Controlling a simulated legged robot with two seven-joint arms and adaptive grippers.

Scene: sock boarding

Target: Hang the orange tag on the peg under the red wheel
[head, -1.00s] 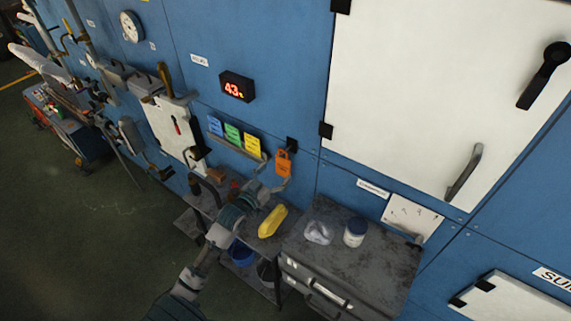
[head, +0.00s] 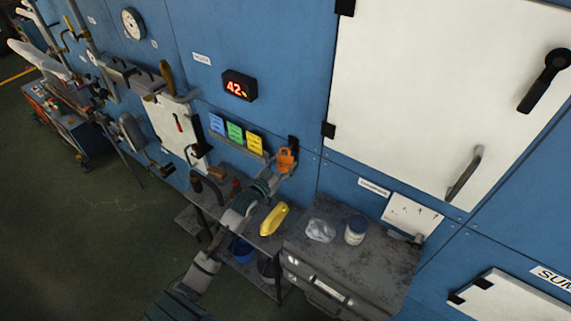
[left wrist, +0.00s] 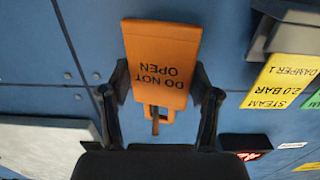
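The orange tag (head: 286,160) is at the blue wall, just below a small black mount (head: 292,142). In the left wrist view the tag (left wrist: 160,62) fills the gap between my left gripper's fingers (left wrist: 160,85); its words "DO NOT OPEN" read upside down. A finger lies against each side edge, and the tag's loop points toward the palm. My left gripper (head: 283,172) shows small in the head view, reaching up to the tag. Whether the loop is still on the mount is hidden. No red wheel can be made out. My right gripper is out of view.
A rack holds blue, green and yellow cards (head: 255,145) left of the tag. Below are a bench with a yellow object (head: 273,220) and a dark cabinet top (head: 340,262) with a white jar (head: 355,231). A large white door (head: 430,90) is at the right.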

